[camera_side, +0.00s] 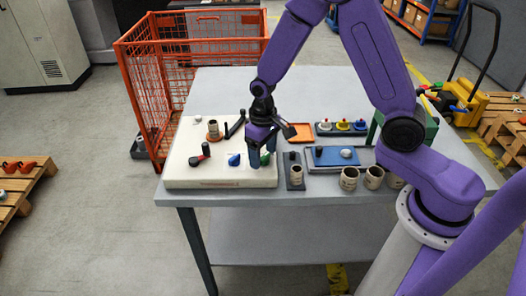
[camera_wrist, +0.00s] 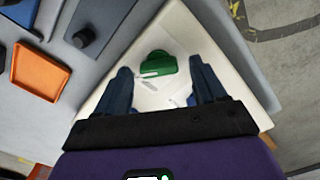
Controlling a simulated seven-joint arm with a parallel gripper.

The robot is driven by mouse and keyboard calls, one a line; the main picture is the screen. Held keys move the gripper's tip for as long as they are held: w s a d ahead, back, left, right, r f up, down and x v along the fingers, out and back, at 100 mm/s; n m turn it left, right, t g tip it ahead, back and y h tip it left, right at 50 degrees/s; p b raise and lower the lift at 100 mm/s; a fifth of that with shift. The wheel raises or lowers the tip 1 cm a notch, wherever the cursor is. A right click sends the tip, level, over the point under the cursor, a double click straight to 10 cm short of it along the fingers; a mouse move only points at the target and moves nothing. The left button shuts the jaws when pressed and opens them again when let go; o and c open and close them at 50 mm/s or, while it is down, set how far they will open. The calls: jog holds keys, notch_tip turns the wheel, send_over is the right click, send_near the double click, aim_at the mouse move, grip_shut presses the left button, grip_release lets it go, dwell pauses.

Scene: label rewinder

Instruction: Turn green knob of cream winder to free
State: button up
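The cream winder (camera_side: 215,174) is a low cream block on the left part of the table. Its green knob (camera_side: 265,158) is near its right edge, partly hidden by my fingers in the side view. In the wrist view the green knob (camera_wrist: 156,65) shows whole on the cream top (camera_wrist: 148,33), with pale marks beside it. My gripper (camera_wrist: 160,70) is open and points down, one finger on each side of the knob. I see a gap on both sides and no clear contact. In the side view my gripper (camera_side: 262,157) is low over the cream top.
The cream top also carries a blue knob (camera_side: 235,160), a black lever with a red part (camera_side: 200,155) and a cup-like roll on an orange base (camera_side: 213,131). A dark block, blue tray (camera_side: 330,157), orange tray (camera_side: 299,133) and several rolls (camera_side: 349,179) stand to the right. The table's back is clear.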

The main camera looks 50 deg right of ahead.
aim_at(264, 157)
notch_tip(264, 157, up, 18)
jog(key=shift+f, duration=0.25)
dwell(0.4)
jog(key=shift+s, duration=0.1)
jog(key=s+d+f+n, duration=0.1)
jog(key=s+n, duration=0.4)
jog(key=s, duration=0.8)
jog(key=s+d+f+n, duration=0.1)
jog(key=s+n, duration=0.4)
jog(key=s, duration=0.8)
jog(key=shift+f+n, duration=0.4)
jog(key=shift+f, duration=0.2)
